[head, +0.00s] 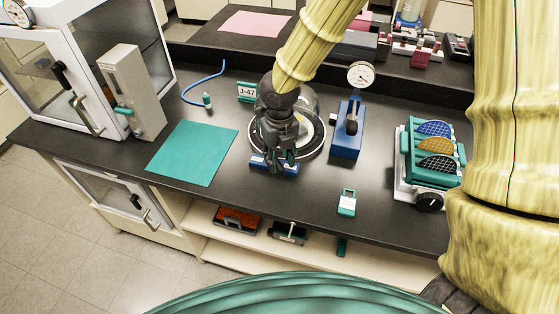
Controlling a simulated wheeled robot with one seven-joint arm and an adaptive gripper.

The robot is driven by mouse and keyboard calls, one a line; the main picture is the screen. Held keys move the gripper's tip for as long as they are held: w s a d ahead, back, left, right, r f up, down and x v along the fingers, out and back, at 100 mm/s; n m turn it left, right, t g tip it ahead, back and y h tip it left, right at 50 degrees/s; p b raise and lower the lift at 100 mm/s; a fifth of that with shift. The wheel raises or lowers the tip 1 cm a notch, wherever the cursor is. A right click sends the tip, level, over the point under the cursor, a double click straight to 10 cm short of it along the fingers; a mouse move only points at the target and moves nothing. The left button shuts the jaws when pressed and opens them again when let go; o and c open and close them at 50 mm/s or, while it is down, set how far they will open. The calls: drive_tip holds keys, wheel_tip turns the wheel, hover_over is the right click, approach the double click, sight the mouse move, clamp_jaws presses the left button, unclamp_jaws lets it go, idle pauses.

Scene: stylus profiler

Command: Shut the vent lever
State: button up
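My gripper (283,145) points down in front of a clear glass dome on a round base (318,150), near the middle of the bench. The gripper and arm cover much of the dome. A blue block (258,162) shows just below the fingers, with a small teal part (291,157) beside them. I cannot tell whether this teal part is the vent lever, or whether the fingers touch it. The fingers are dark and small here, so their opening is not clear.
A teal mat (193,153) lies left of the dome. A blue dial gauge stand (346,138) stands close on its right. A grey box (133,90) and white cabinet (60,60) are at left; a wafer rack (433,160) is at right. The front bench is mostly clear.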

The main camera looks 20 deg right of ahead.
drive_tip(key=shift+f, duration=1.1)
clamp_jaws()
